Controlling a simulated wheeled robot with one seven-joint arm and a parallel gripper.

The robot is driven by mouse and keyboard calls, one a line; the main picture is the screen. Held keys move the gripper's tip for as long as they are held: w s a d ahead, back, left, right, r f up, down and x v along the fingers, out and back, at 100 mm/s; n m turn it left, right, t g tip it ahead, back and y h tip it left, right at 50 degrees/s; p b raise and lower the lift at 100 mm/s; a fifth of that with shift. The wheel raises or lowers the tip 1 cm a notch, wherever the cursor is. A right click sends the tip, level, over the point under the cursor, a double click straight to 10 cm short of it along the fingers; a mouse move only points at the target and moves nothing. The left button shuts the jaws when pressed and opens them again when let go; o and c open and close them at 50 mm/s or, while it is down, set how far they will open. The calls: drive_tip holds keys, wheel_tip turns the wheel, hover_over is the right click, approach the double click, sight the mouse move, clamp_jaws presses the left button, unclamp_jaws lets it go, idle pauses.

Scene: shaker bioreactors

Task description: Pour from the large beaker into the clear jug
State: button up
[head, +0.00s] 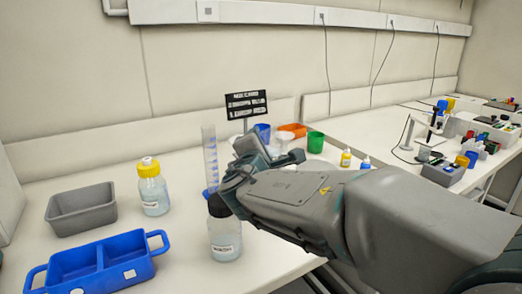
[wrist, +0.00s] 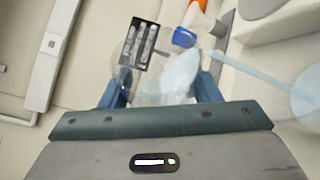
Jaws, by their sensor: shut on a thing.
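My gripper (head: 262,148) is shut on the clear large beaker (wrist: 168,80), which sits between the two blue fingers in the wrist view. The beaker holds pale blue liquid and is tilted in that view. My gripper and arm hide the beaker in the head view. In the wrist view, a pale blue streak runs rightward from beside the beaker to a round pale blue patch at the right edge. I cannot tell whether this is falling liquid. I cannot make out the clear jug for certain in either view.
A measuring cylinder (head: 210,153), a black-capped bottle (head: 225,238) and a yellow-capped bottle (head: 153,190) stand left of my gripper. A grey tub (head: 82,222) and a blue carrier (head: 140,262) are farther left. A black sign (head: 246,104), green cup (head: 315,142) and orange tray (head: 292,130) stand behind.

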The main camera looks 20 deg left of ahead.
drive_tip(key=shift+s+d+r+m+t+b, duration=0.1)
drive_tip(key=shift+m+t+b, duration=0.3)
drive_tip(key=shift+b, duration=1.3)
drive_tip(key=shift+w+d+r+m+t+b, duration=0.15)
drive_tip(key=shift+m+b, duration=0.45)
drive_tip(key=shift+b, duration=1.15)
drive_tip(key=shift+s+d+r+m+t+b, duration=0.15)
drive_tip(key=shift+m+b, duration=0.35)
drive_tip(key=shift+b, duration=1.2)
drive_tip(key=shift+d+m+t+b, duration=0.15)
drive_tip(key=shift+m+t+b, duration=0.5)
drive_tip(key=shift+b, duration=1.8)
drive_tip(key=shift+s+d+r+m+b, duration=0.1)
drive_tip(key=shift+d+r+m+b, duration=0.15)
drive_tip(key=shift+m+b, duration=0.85)
drive_tip(key=shift+d+r+m+b, duration=0.2)
drive_tip(key=shift+m+b, duration=0.25)
drive_tip(key=shift+b, duration=1.25)
